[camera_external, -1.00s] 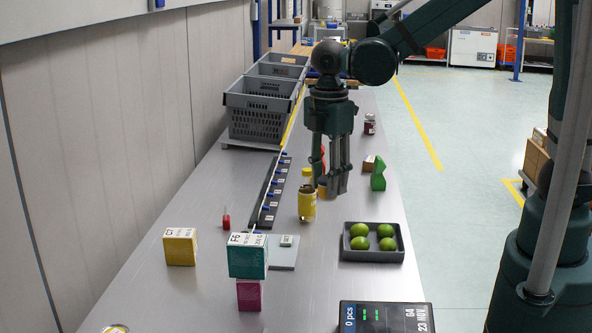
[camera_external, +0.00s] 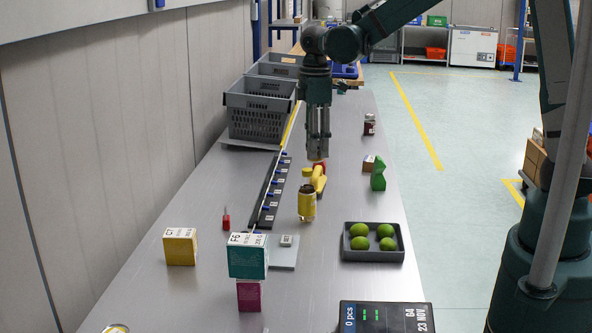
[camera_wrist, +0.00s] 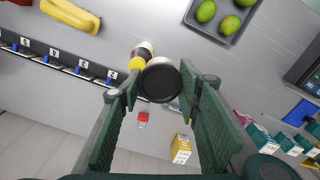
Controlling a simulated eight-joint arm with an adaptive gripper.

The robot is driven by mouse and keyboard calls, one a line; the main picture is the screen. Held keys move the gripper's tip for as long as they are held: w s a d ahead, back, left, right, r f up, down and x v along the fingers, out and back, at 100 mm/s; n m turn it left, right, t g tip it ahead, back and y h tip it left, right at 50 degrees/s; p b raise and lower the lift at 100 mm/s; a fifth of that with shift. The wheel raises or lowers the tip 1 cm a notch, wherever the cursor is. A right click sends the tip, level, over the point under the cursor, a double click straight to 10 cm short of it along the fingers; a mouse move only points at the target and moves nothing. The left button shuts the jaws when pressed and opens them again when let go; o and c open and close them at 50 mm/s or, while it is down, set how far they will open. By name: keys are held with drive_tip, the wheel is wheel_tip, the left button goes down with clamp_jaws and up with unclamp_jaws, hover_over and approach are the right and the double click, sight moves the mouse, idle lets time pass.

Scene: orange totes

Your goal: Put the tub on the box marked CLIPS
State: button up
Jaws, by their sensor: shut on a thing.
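My gripper (camera_external: 318,154) is above the middle of the bench. In the wrist view its fingers (camera_wrist: 160,88) close on a round thing with a dark face and pale rim, seemingly the tub (camera_wrist: 160,80). In the outside view only a small tan bit of it shows at the fingertips. A yellow box (camera_external: 180,246) stands at the left, and it also shows in the wrist view (camera_wrist: 181,149). A teal box (camera_external: 247,257) stands on a magenta box (camera_external: 249,295). I cannot read CLIPS on any of them.
A yellow jar (camera_external: 306,204) stands in front of the gripper, near a yellow banana-like thing (camera_external: 318,180). A dark tray (camera_external: 372,255) of limes is at the right. A grey plate (camera_external: 284,257) lies behind the teal box. A labelled rail (camera_external: 270,200) runs along the left.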

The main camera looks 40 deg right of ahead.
drive_tip(key=w+d+m, duration=0.3)
drive_tip(key=w+d, duration=0.6)
drive_tip(key=d, duration=0.2)
drive_tip(key=m+p, duration=0.3)
drive_tip(key=m, duration=0.4)
hover_over(370, 158)
drive_tip(key=f, duration=0.2)
drive_tip(key=shift+s+a+f, duration=0.1)
drive_tip(key=shift+f, duration=1.05)
drive_tip(key=shift+s+a+f, duration=0.1)
drive_tip(key=shift+f, duration=1.05)
drive_tip(key=shift+f, duration=0.1)
drive_tip(key=shift+f+p, duration=0.3)
drive_tip(key=shift+f, duration=2.75)
drive_tip(key=shift+f, duration=1.85)
